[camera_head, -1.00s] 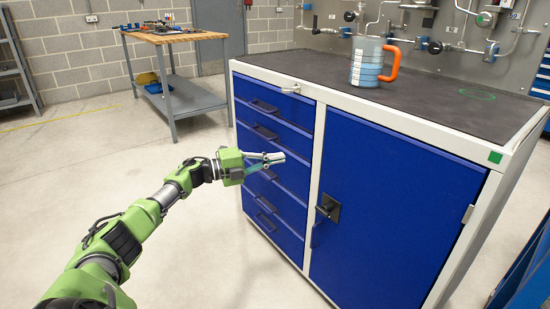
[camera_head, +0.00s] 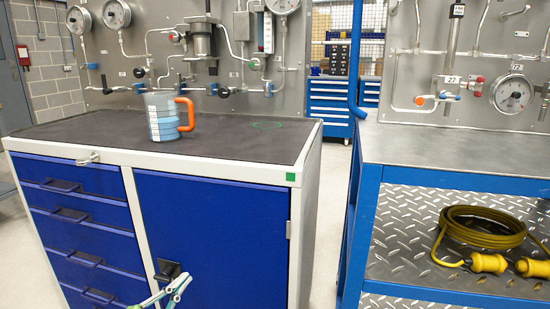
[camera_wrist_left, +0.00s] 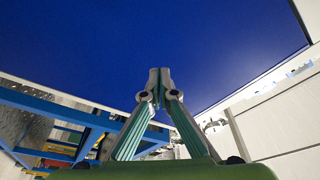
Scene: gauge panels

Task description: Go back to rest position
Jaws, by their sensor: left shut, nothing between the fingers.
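My left gripper (camera_head: 168,292) is at the bottom of the head view, in front of the blue cabinet door (camera_head: 215,235), near its black handle (camera_head: 170,271). In the left wrist view its fingertips (camera_wrist_left: 159,80) meet, shut and empty, with a blue surface (camera_wrist_left: 160,40) beyond them. I cannot tell whether the fingers touch the cabinet. My right gripper is not in view.
A grey-blue mug (camera_head: 162,118) with an orange handle stands on the dark cabinet top (camera_head: 240,140). To the right is a blue-framed bench (camera_head: 450,175) with a coiled yellow cable (camera_head: 482,228) on its lower shelf. Floor shows between them.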

